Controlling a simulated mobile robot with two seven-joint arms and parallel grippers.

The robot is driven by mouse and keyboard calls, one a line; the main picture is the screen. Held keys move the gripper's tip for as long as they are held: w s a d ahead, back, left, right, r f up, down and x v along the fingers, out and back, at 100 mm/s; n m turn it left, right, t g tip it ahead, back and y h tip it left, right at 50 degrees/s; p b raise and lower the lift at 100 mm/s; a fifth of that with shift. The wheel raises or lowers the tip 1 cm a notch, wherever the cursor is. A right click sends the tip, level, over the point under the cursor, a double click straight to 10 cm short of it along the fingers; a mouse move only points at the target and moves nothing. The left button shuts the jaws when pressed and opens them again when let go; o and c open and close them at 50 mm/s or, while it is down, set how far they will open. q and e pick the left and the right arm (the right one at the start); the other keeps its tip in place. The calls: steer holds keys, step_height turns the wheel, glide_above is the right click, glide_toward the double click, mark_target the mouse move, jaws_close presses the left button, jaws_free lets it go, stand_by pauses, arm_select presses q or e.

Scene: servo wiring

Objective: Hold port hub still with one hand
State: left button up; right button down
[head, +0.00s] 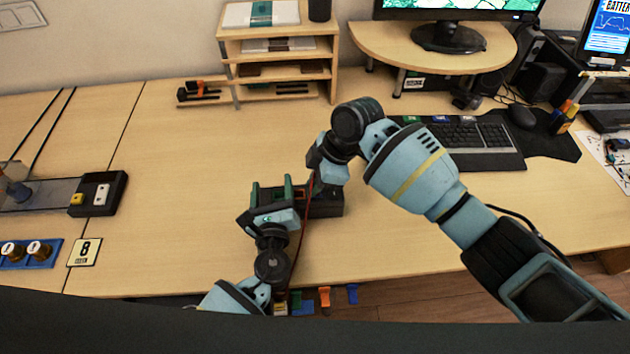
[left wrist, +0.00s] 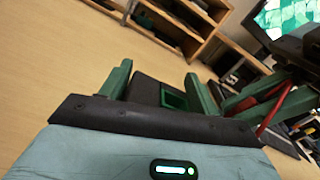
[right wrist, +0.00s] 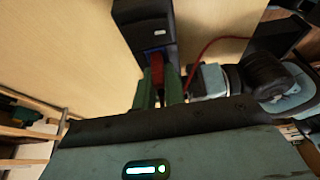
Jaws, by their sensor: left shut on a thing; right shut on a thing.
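The port hub (head: 325,203) is a dark box lying on the desk, partly covered by both grippers. My left gripper (head: 272,190) has its green fingers around one end of it. In the left wrist view the hub (left wrist: 147,90) lies between the two fingers, with a green-framed opening on its top. My right gripper (head: 315,183) is at the hub's other side. In the right wrist view the right gripper (right wrist: 160,95) is shut on a red plug (right wrist: 157,70), which is against the hub (right wrist: 145,25). I cannot tell how deep the plug sits.
A thin red cable (head: 303,225) hangs from near the right gripper to the desk's front edge, where small coloured parts (head: 324,298) show. A wooden shelf (head: 280,60) and a keyboard (head: 463,137) stand behind.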

arm_select(q)
steer(key=shift+s+f, duration=0.1)
steer(key=shift+f, duration=0.1)
arm_select(e)
steer(key=c, duration=2)
jaws_free()
jaws_close()
arm_select(q)
steer(key=shift+f, duration=0.1)
arm_select(e)
steer(key=shift+r, duration=1.65)
steer(key=shift+r, duration=1.8)
arm_select(q)
steer(key=o, duration=1)
steer(key=shift+o, duration=0.8)
